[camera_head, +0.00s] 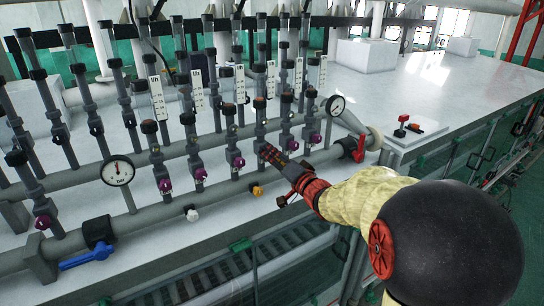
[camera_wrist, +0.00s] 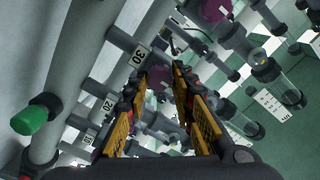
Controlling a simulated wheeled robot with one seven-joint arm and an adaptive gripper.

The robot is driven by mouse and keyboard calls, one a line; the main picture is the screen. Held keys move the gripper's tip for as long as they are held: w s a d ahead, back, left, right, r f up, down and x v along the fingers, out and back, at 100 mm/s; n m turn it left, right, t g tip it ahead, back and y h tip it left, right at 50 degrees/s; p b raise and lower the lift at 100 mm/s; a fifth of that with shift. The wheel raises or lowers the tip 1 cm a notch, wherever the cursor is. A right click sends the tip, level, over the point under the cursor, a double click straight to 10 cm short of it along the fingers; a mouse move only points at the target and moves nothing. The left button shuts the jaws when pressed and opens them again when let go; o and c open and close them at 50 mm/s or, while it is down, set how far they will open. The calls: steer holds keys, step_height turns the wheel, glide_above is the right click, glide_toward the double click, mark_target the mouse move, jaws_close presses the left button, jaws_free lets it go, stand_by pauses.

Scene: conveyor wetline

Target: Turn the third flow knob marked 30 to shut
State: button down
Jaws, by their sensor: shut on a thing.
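A row of purple flow knobs sits low on the upright tubes, among them one at the left (camera_head: 165,186) and one just left of my gripper (camera_head: 238,162). My gripper (camera_head: 268,152) reaches in from the right, at a tube in this row, and covers that tube's knob in the head view. In the wrist view my gripper (camera_wrist: 162,88) has its fingers on both sides of a purple knob (camera_wrist: 158,79), mostly hidden by them. A tag marked 30 (camera_wrist: 137,57) is on the pipe beside that knob. The knob's turn angle cannot be told.
Tags 20 (camera_wrist: 106,105) and 10 (camera_wrist: 90,137) follow along the pipe. Another purple knob (camera_wrist: 212,10) is close above. Pressure gauges (camera_head: 117,170), a blue-handled valve (camera_head: 90,258) and a red valve (camera_head: 358,149) flank the row.

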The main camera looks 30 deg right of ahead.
steer(key=shift+f, duration=0.2)
steer(key=c, duration=1.5)
jaws_free()
steer(key=shift+r, duration=0.15)
steer(key=s, duration=1.2)
steer(key=shift+d, duration=0.15)
